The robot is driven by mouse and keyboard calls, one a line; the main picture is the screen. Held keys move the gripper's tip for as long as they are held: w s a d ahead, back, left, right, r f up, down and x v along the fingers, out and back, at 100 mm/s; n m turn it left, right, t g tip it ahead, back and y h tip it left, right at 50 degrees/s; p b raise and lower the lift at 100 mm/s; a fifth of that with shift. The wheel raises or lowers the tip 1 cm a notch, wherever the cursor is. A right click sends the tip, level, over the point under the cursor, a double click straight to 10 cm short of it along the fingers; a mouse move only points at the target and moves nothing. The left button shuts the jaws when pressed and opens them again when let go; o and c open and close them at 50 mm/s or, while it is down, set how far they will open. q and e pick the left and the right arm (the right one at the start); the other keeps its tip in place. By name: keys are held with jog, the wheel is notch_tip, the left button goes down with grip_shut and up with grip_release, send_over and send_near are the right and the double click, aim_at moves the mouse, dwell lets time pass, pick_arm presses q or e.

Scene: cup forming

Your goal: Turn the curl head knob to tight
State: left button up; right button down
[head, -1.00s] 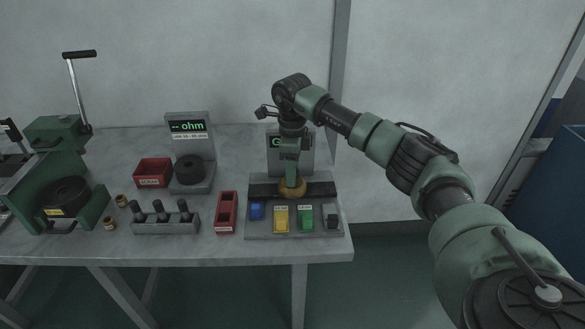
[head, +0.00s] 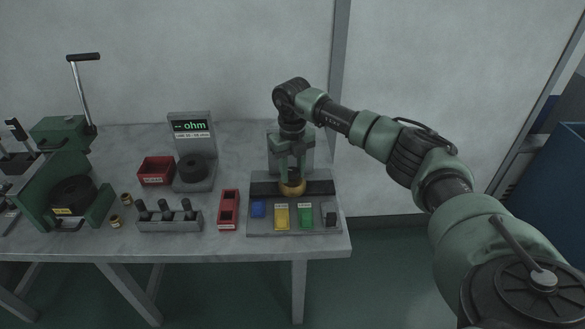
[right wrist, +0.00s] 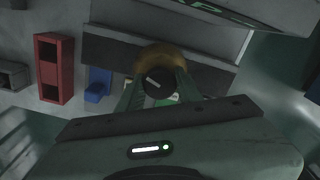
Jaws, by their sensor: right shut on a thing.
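The knob shows in the right wrist view as a round black cap (right wrist: 158,82) with a white line, on a wider brass-coloured base (right wrist: 160,55). In the head view its brass part (head: 293,189) shows under my right gripper (head: 291,180), on the grey panel (head: 260,232) at the right end of the table. My right gripper points down, its green fingers (right wrist: 155,88) on either side of the black cap, shut on it. Any words around the knob are hidden or too small to read. My left gripper is not in view.
Blue (head: 258,209), yellow (head: 282,217) and green (head: 306,216) buttons and a small dark part (head: 331,215) sit along the panel's front. A display (head: 275,150) stands behind, partly hidden by my arm. A red tray (head: 229,210) is left of the panel.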

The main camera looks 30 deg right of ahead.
jog(key=m+p, duration=0.1)
jog(key=m, duration=0.2)
jog(key=shift+r+m, duration=0.15)
jog(key=shift+m, duration=0.25)
jog(key=m+p, duration=0.1)
jog(key=m, duration=0.2)
jog(key=shift+w+m, duration=0.1)
jog(key=shift+m, duration=0.2)
jog(key=m+p, duration=0.2)
jog(key=m, duration=0.2)
jog(key=shift+d+m+p, duration=0.1)
jog(key=shift+m+p, duration=0.45)
jog(key=shift+m, duration=0.75)
jog(key=c, duration=0.9)
grip_release()
jog(key=shift+c, duration=0.2)
